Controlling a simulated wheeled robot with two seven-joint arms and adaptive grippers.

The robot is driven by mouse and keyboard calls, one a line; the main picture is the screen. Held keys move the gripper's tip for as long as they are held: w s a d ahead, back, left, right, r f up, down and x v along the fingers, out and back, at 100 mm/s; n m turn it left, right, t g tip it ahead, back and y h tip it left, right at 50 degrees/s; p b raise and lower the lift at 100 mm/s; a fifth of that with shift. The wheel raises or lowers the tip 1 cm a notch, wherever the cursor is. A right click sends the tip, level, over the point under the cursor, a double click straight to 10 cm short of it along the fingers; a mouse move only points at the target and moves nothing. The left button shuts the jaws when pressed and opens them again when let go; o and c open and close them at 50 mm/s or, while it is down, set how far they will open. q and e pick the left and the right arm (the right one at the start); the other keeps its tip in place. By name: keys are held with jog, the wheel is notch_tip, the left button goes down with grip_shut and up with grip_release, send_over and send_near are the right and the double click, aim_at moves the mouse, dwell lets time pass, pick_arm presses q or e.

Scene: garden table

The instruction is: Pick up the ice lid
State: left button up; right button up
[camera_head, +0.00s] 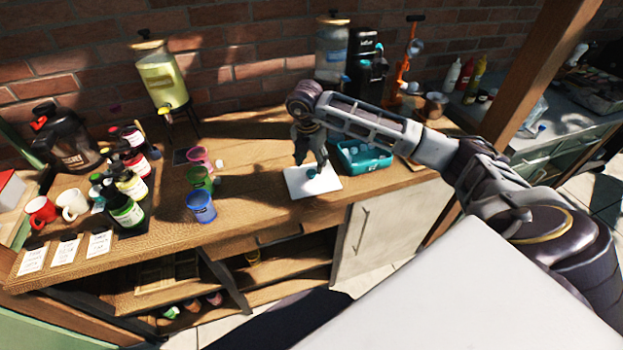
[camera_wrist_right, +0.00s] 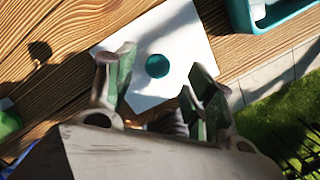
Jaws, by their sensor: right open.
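The ice lid (camera_head: 328,185) is a flat white square with a small round teal knob, lying on the wooden counter; it also shows in the right wrist view (camera_wrist_right: 190,40), partly behind the fingers. My right gripper (camera_head: 311,158) points down above the lid. In the right wrist view its fingers (camera_wrist_right: 160,88) are spread apart and empty, and the knob shows between and just beyond their tips. The gap in height to the knob is hard to judge. The teal ice bin (camera_head: 364,174), open with pale pieces inside, stands just right of the lid. My left gripper is not in view.
Pink, green and blue cups (camera_head: 201,206) stand left of the lid. A drink dispenser (camera_head: 160,82) and a black machine (camera_head: 362,65) stand behind, near the brick wall. Bottles and mugs crowd the left end. The counter (camera_head: 252,190) between cups and lid is mostly clear.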

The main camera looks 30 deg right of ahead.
aim_at(312, 172)
notch_tip(312, 172, down, 3)
jog(key=shift+a+r+p, duration=0.1)
jog(key=shift+p, duration=0.35)
jog(key=shift+f, duration=0.8)
jog(key=c, duration=1.1)
